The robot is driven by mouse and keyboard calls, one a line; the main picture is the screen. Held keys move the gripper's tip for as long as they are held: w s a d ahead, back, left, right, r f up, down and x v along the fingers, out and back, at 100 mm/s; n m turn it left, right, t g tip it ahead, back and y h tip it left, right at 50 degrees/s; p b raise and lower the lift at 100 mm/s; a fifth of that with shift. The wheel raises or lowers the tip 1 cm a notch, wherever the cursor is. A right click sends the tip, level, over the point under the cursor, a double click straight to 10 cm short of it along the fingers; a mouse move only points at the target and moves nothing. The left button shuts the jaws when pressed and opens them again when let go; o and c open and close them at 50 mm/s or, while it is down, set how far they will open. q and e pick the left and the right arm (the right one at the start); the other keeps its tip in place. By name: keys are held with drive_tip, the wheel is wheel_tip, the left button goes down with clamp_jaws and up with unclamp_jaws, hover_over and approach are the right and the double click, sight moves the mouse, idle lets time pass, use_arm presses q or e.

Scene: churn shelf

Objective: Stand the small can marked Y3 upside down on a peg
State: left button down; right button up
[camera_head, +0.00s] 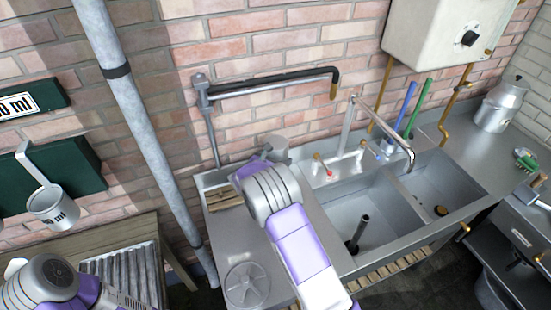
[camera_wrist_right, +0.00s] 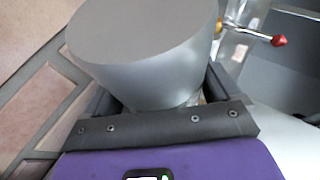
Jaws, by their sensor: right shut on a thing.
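A plain grey can (camera_wrist_right: 145,55) fills the upper middle of the right wrist view, with a smooth flat end facing the camera. My right gripper (camera_wrist_right: 160,98) is shut on it, a dark finger on either side. In the head view the grey can (camera_head: 273,147) shows beyond my right gripper (camera_head: 258,163), in front of the brick wall at the back of the drainboard. No Y3 mark shows on its visible side. I cannot make out a peg; my right arm hides part of the drainboard. Part of my left arm shows at the lower left, but its gripper is out of frame.
A wooden slatted rack (camera_head: 226,198) lies at the drainboard's back left. A black-and-grey swing pipe (camera_head: 270,86) juts from the wall above. The sink (camera_head: 365,215), with tap (camera_head: 385,125), lies right. A grey pipe (camera_head: 130,110) and a hanging ladle-like cup (camera_head: 54,208) are left.

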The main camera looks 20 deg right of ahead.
drive_tip(key=shift+f+b, duration=0.25)
drive_tip(key=shift+b, duration=0.05)
drive_tip(key=o, duration=0.9)
drive_tip(key=shift+a, duration=0.1)
